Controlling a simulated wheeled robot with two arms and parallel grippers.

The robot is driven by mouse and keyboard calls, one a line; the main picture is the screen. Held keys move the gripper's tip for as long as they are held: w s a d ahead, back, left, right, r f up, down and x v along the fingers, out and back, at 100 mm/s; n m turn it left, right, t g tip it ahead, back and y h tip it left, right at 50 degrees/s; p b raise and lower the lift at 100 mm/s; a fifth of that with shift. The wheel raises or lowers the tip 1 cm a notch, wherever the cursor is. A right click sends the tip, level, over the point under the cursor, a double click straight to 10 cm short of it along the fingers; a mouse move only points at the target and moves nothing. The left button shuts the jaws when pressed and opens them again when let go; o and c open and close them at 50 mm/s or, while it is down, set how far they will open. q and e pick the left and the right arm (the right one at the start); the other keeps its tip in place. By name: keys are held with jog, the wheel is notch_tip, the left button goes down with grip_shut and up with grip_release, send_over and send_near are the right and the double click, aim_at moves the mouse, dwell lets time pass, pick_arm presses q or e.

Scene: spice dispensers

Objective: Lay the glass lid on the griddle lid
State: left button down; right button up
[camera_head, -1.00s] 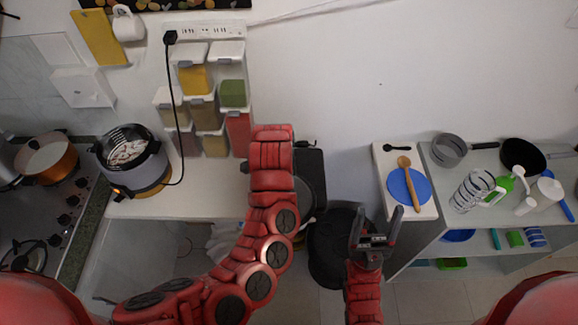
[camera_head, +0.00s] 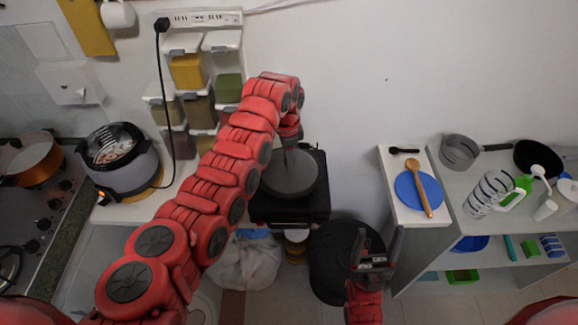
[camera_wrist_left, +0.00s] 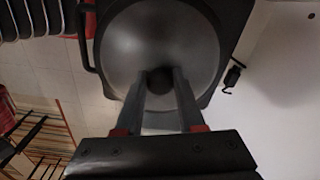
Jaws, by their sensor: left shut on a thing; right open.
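The glass lid (camera_head: 293,176) is a round grey disc over the black griddle (camera_head: 290,209), at the middle of the head view. In the left wrist view the glass lid (camera_wrist_left: 198,47) has its dark knob between my left fingers. My left gripper (camera_head: 290,146) is shut on that knob, pointing down; the arm hides part of the fingers in the head view. The griddle lid (camera_wrist_left: 235,14) shows as a dark square edge around the disc. I cannot tell whether the glass lid touches it. My right gripper (camera_head: 376,246) is open and empty, low in front of the black bin.
A black round bin (camera_head: 335,270) stands on the floor right of the griddle. A shelf at right holds a blue plate (camera_head: 408,190), pans and cups.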

pick_arm(q)
jog(key=shift+w+d+b, duration=0.15)
jog(key=shift+w+b, duration=0.45)
jog(key=shift+b, duration=0.2)
notch_tip(320, 180, down, 3)
jog(key=shift+f, duration=0.15)
jog(key=shift+f, duration=0.1)
jog(key=shift+f, duration=0.15)
jog(key=c, duration=0.5)
grip_release()
